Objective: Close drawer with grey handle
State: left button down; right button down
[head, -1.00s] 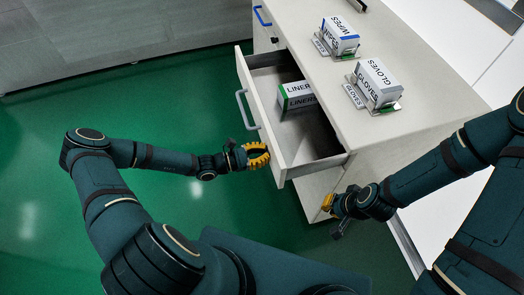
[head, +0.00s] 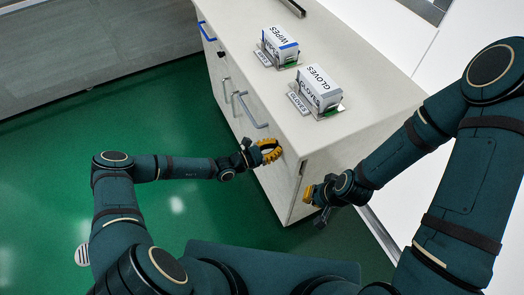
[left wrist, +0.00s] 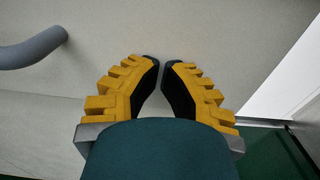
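The drawer with the grey handle (head: 250,112) is shut in the head view, its front about flush with the cabinet face. The handle also shows at the upper left of the left wrist view (left wrist: 32,50). My left gripper (head: 270,151) is against or very near the drawer front, right of and below the handle. In the left wrist view its yellow fingers (left wrist: 161,62) have their tips nearly together, with nothing between them. My right gripper (head: 310,194) hangs by the cabinet's right side, its fingers partly hidden.
The cabinet top (head: 262,95) carries a wipes box (head: 279,46) and a gloves box (head: 318,87) in holders. A blue handle (head: 206,32) is farther back on the cabinet front. Green floor (head: 140,115) is open to the left. Grey cabinets (head: 90,45) stand behind.

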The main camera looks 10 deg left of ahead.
pick_arm(q)
jog(key=shift+x, duration=1.1)
jog(key=shift+r, duration=0.1)
pick_arm(e)
jog(key=shift+r, duration=0.2)
pick_arm(q)
jog(key=shift+d, duration=0.1)
